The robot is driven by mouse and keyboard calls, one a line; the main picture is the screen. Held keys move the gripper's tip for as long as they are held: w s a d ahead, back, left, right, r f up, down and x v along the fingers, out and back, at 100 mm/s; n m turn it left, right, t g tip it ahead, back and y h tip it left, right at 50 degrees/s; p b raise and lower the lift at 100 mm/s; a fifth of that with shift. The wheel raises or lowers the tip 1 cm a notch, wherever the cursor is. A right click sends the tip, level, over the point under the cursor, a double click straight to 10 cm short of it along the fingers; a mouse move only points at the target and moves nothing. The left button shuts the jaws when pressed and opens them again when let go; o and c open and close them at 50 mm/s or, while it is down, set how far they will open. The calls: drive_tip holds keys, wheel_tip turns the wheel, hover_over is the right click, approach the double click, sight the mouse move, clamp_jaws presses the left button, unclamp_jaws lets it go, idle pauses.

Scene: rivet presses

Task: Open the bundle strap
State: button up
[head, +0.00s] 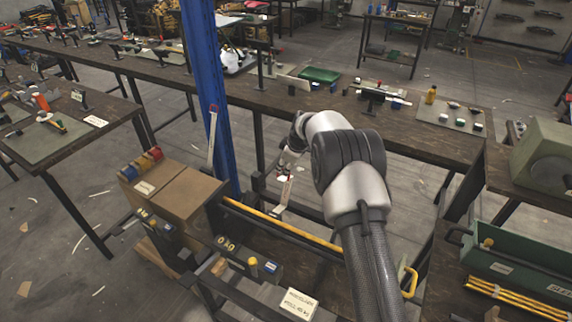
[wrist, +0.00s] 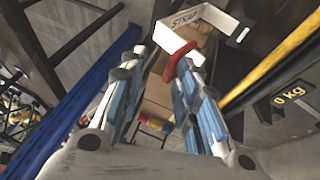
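A white strap piece lettered "STRAP" (wrist: 187,20) with a red tab (wrist: 183,56) is at the top centre of the wrist view. In the head view a white strip (head: 281,207) hangs below my gripper (head: 287,165), beside the yellow-edged dark frame. My gripper, also in the wrist view (wrist: 160,62), has its two fingers apart with a gap between them. The red tab overlaps the right fingertip; I cannot tell whether they touch. The lower end of the strap and what it goes round are not clear.
A blue post (head: 211,90) stands left of my gripper. A cardboard box (head: 190,198) is at lower left, and a long yellow bar (head: 275,222) runs below the gripper. A dark workbench (head: 400,128) lies behind. A green tray (head: 510,262) is at right.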

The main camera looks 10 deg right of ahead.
drive_tip(key=v, duration=1.2)
